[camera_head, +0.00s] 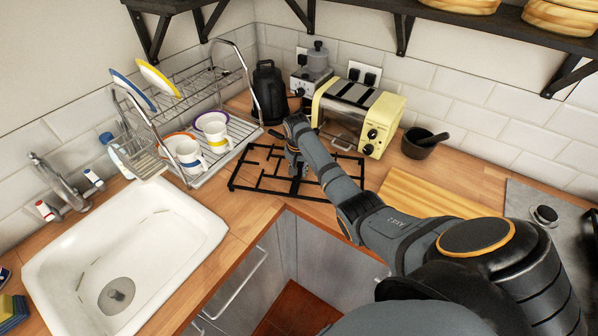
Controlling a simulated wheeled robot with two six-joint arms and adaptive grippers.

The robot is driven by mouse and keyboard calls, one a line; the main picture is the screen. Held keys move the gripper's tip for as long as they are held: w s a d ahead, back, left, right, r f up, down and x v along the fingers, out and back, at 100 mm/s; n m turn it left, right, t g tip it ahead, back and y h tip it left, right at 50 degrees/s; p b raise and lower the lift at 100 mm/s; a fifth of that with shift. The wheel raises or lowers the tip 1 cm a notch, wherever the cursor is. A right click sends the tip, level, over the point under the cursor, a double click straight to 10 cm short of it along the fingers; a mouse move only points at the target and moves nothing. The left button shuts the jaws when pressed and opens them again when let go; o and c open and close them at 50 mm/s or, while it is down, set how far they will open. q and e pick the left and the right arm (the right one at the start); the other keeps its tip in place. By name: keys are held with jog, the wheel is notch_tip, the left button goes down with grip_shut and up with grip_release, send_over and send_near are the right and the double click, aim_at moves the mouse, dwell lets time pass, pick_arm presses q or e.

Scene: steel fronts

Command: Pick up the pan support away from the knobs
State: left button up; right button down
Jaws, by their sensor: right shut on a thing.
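The pan support (262,190) is a black metal grid in the corner part of the wooden counter, between the dish rack and the cutting board. My right arm reaches in from the lower right, and its gripper (294,170) is shut on a bar near the middle of the pan support. The fingertips are small and partly hidden by the wrist. The grid looks roughly level; I cannot tell whether it touches the counter or is held just above it. My left gripper is not in view.
A dish rack (233,128) with mugs and plates stands left of the pan support. A black kettle (269,92) and a cream toaster (372,125) stand behind it. A white sink (185,225) is at left.

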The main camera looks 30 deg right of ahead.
jog(key=shift+w+d+r, duration=0.1)
dwell(0.3)
jog(key=shift+w+r+b, duration=0.1)
jog(key=shift+r+b, duration=0.3)
jog(key=shift+r, duration=0.2)
jog(key=s+a+r+p, duration=0.4)
jog(key=s+r, duration=0.7)
jog(key=s, duration=0.2)
jog(key=shift+s+r, duration=0.35)
